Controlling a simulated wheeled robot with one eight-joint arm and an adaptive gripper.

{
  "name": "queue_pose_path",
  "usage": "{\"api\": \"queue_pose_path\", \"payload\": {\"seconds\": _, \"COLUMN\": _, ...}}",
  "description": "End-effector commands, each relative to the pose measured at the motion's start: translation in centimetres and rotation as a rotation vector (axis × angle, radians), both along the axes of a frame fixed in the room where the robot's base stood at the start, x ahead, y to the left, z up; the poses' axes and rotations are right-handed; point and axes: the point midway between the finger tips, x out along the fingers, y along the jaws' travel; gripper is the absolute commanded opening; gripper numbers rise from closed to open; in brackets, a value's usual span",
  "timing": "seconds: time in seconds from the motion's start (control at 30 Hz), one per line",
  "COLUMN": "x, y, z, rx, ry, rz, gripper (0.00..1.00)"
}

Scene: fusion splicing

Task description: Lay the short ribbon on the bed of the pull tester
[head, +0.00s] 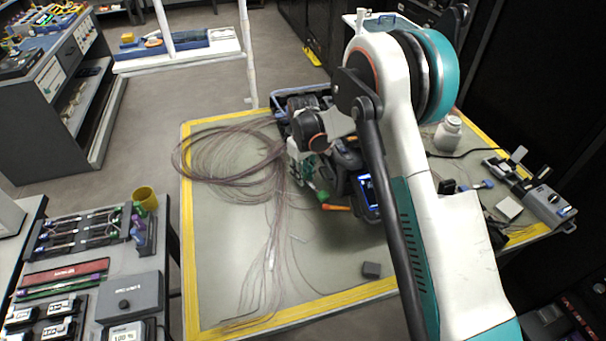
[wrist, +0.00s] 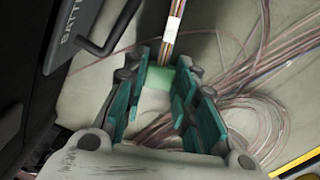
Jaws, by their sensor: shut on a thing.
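In the wrist view, my gripper (wrist: 166,82) has its teal fingers on either side of a pale green piece (wrist: 158,78) and is shut on it. A thin multicoloured ribbon (wrist: 168,45) with a white label runs up from the green piece; I cannot tell whether it is the short ribbon. In the head view, my gripper (head: 306,168) is beside the dark machine with a blue screen (head: 368,194), and its fingertips are partly hidden. A grey device with a dial and clamps (head: 549,203), probably the pull tester, stands at the table's right end, apart from my gripper.
Loose clear fibre coils (head: 222,152) spread over the left of the yellow-edged table (head: 225,265). A tool bench (head: 75,265) stands at left. My arm hides the table's middle right.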

Motion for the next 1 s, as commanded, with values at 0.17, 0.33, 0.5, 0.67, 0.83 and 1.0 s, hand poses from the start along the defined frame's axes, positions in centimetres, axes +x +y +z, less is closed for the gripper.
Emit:
{"api": "queue_pose_path", "payload": {"seconds": 0.17, "x": 0.0, "y": 0.0, "z": 0.0, "rx": 0.0, "ry": 0.0, "rz": 0.0, "gripper": 0.04}}
{"api": "queue_pose_path", "payload": {"seconds": 0.33, "x": 0.0, "y": 0.0, "z": -0.2, "rx": 0.0, "ry": 0.0, "rz": 0.0, "gripper": 0.42}}
{"api": "queue_pose_path", "payload": {"seconds": 0.5, "x": 0.0, "y": 0.0, "z": -0.2, "rx": 0.0, "ry": 0.0, "rz": 0.0, "gripper": 0.46}}
{"api": "queue_pose_path", "payload": {"seconds": 0.67, "x": 0.0, "y": 0.0, "z": -0.1, "rx": 0.0, "ry": 0.0, "rz": 0.0, "gripper": 0.46}}
{"api": "queue_pose_path", "payload": {"seconds": 0.83, "x": 0.0, "y": 0.0, "z": 1.0, "rx": 0.0, "ry": 0.0, "rz": 0.0, "gripper": 0.46}}
{"api": "queue_pose_path", "payload": {"seconds": 1.0, "x": 0.0, "y": 0.0, "z": 4.2, "rx": 0.0, "ry": 0.0, "rz": 0.0, "gripper": 0.46}}
